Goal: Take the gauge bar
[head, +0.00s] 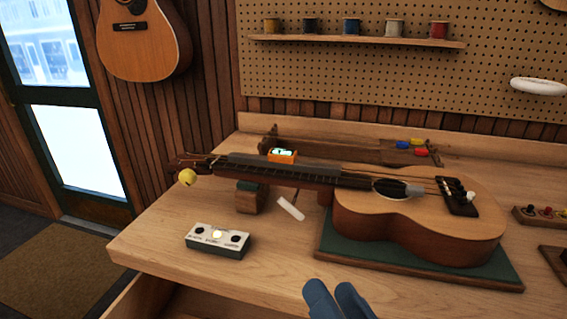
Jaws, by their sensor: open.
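A long dark grey bar (315,170), which looks like the gauge bar, lies along the ukulele's neck over the strings. An orange block (282,156) with a small bright window sits at the bar; I cannot tell whether they are joined. The ukulele (420,228) lies face up, its body on a green-topped board (475,270) and its neck over a wooden rest (250,198). My gripper (333,288) shows as two blue fingers at the bottom edge. It is open and empty, in front of the bench and well short of the bar.
A pale tag (290,208) is below the neck. A yellow ball (187,177) is at the headstock. A control box (217,240) stands front left on the bench. A wooden rack (360,152) lies behind the neck. The bench's front middle is clear.

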